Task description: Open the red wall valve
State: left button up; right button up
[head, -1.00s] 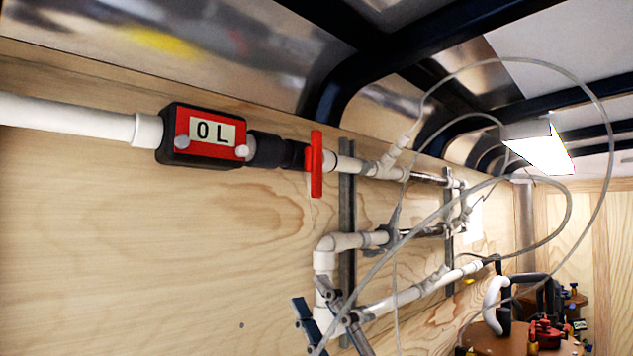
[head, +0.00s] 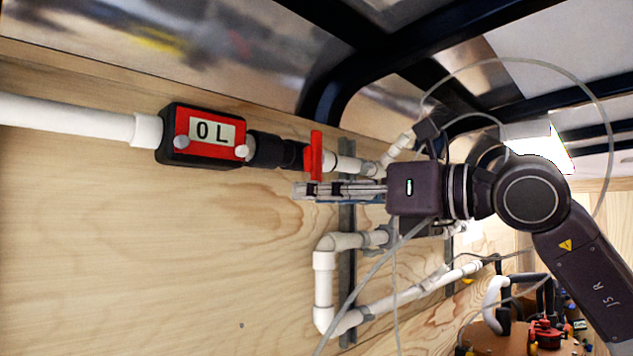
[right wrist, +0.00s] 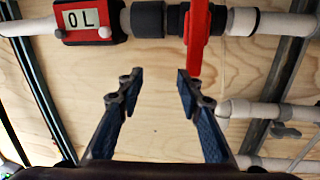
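The red wall valve (head: 316,154) is a red handle on the upper white pipe, standing upright across the pipe. It also shows in the right wrist view (right wrist: 197,38), at the top right of centre. My right gripper (head: 302,190) reaches in from the right, with its fingers at the handle's lower end and covering that end in the head view. In the right wrist view the gripper (right wrist: 155,80) is open and empty, its two blue-padded fingers apart. The handle's lower end shows just above the right finger there, not between the fingers. My left gripper is not in view.
A red and black flow meter (head: 205,136) reading "0 L" sits left of the valve. White pipes (head: 325,285) and a grey vertical rail (head: 347,300) run below. Clear hoses (head: 597,110) loop at right. The plywood wall (head: 150,260) is bare at lower left.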

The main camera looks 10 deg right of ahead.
aim_at(317, 181)
jog(key=d+r+m+t+h, duration=0.1)
jog(key=d+r+t+h, duration=0.15)
jog(key=d, duration=0.25)
jog(key=shift+g, duration=0.45)
jog(key=p+x, duration=0.4)
jog(key=x, duration=0.3)
jog(key=shift+w, duration=0.1)
jog(key=shift+w+a+f, duration=0.1)
jog(key=shift+w+a, duration=0.15)
jog(key=shift+w, duration=0.05)
grip_shut()
